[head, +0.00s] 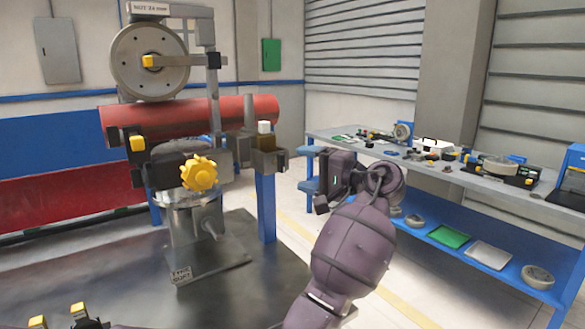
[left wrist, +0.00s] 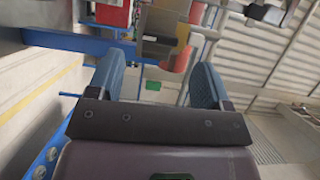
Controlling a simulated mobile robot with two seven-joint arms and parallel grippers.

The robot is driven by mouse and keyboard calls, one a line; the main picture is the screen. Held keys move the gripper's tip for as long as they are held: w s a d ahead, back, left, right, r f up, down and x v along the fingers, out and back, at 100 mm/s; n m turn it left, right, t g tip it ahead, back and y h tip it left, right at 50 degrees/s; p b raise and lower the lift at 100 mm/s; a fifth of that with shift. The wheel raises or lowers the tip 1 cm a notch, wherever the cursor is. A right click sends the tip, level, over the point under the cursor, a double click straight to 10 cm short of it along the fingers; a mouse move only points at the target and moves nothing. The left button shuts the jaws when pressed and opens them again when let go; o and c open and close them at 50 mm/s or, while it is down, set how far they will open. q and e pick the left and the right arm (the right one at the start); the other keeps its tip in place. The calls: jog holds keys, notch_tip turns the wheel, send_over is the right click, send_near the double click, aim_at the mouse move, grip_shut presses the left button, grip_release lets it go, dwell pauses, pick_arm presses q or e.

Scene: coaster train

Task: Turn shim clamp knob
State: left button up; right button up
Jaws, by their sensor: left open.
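A yellow star-shaped knob (head: 199,173) sits on the front of a dark clamp block on the grey machine stand, below the red cylinder (head: 230,110). I take it for the shim clamp knob; no label on it is legible. My left gripper (head: 309,170) is to the right of the knob, apart from it, its two blue fingers pointing left and spread with nothing between them. The left wrist view shows the open fingers (left wrist: 157,82) too, with grey and beige machine parts (left wrist: 160,47) beyond them. The knob cannot be made out there.
A blue post (head: 265,205) topped by a small vise-like block (head: 266,155) stands between the knob and my left gripper. A large grey wheel (head: 150,62) is above. A grey workbench (head: 465,178) with tools stands at the right.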

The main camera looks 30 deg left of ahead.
pick_arm(q)
jog(key=shift+d, duration=2.8)
